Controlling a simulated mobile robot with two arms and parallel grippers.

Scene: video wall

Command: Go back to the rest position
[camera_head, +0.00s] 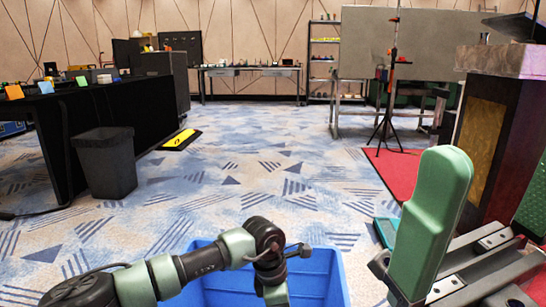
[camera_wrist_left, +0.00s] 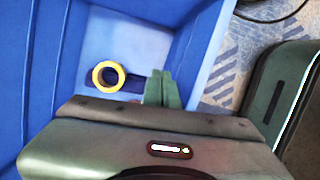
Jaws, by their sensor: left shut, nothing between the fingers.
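My left arm comes in from the left in the head view and bends down over a blue bin. The left gripper (camera_wrist_left: 162,88) shows in the wrist view with its greenish fingers shut and nothing between them. It points into the blue bin (camera_head: 328,275), whose wall also shows in the wrist view (camera_wrist_left: 205,45). A yellow ring (camera_wrist_left: 108,75), like a roll of tape, lies on the bin floor with a dark blue thing beside or under it. The gripper is to the right of the ring and apart from it. My right gripper is not in view.
A dark waste bin (camera_head: 104,163) stands on the left beside a black-draped table (camera_head: 52,135). A tripod stand (camera_head: 386,125) is on the right near a red mat (camera_head: 393,172) and a dark wooden counter (camera_head: 490,140). The carpet (camera_head: 235,150) ahead is clear.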

